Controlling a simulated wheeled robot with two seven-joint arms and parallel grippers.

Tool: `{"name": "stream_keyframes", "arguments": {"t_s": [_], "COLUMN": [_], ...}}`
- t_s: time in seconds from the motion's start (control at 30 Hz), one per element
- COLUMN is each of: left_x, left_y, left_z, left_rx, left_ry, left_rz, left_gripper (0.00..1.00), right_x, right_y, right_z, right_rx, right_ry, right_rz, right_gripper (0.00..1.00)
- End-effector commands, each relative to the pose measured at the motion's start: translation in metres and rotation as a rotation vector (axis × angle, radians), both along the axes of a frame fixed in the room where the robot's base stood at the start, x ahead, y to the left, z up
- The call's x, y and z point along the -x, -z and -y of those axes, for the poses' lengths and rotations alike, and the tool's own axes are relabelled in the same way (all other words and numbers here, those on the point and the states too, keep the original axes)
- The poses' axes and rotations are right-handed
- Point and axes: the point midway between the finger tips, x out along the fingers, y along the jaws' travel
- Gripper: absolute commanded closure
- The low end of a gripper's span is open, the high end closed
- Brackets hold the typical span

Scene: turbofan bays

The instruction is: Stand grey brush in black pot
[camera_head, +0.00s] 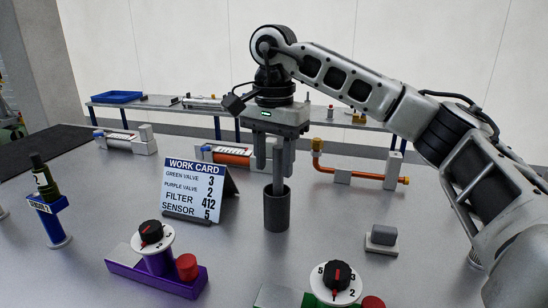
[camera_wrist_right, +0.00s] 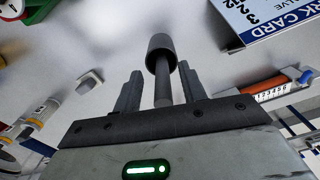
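The grey brush (camera_head: 278,178) stands upright with its lower end inside the black pot (camera_head: 277,211), near the middle of the grey table. In the right wrist view the brush (camera_wrist_right: 162,88) runs into the mouth of the pot (camera_wrist_right: 161,52). My right gripper (camera_head: 275,168) is directly above the pot, pointing down, with its fingers on either side of the brush's upper part. In the right wrist view the right gripper (camera_wrist_right: 160,80) is open, with clear gaps between both fingers and the brush. The brush's lower end is hidden in the pot. My left gripper is not in view.
A work card (camera_head: 195,190) stands left of the pot. A purple valve block (camera_head: 157,275) and a green valve block (camera_head: 278,297) are in front. A grey block (camera_head: 382,238) is right; an orange pipe (camera_head: 360,175) lies behind. A bottle (camera_head: 44,180) stands far left.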

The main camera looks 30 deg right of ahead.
Motion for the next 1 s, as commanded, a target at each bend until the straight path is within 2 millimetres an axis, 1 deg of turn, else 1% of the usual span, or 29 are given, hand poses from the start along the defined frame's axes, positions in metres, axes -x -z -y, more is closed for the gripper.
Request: {"name": "stream_keyframes", "arguments": {"t_s": [0.17, 0.27, 0.37, 0.53, 0.7, 0.8, 0.9, 1.0], "left_x": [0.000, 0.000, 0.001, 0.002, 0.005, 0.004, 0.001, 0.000], "left_y": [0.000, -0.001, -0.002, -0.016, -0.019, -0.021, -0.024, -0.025], "left_z": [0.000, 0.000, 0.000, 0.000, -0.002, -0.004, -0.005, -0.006], "left_rx": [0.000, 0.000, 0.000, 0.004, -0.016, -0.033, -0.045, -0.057], "left_ry": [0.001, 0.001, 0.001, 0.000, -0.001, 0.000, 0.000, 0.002], "left_rz": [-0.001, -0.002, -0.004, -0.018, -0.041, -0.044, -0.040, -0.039], "left_gripper": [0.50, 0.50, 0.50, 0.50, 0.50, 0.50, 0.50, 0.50], "right_x": [0.000, 0.000, -0.001, 0.000, 0.000, 0.000, 0.000, 0.000], "right_y": [-0.001, -0.009, -0.025, -0.072, -0.112, -0.132, -0.146, -0.155], "right_z": [0.000, 0.000, 0.000, 0.000, 0.000, 0.000, 0.000, 0.000], "right_rx": [0.000, 0.000, -0.001, 0.001, 0.001, 0.001, 0.000, 0.001], "right_ry": [0.000, 0.000, 0.001, 0.001, 0.001, 0.001, 0.002, 0.000], "right_rz": [0.000, 0.002, 0.004, 0.005, 0.004, 0.004, 0.001, 0.000], "right_gripper": [0.58, 0.58, 0.58, 0.58, 0.58, 0.58, 0.58, 0.58]}}
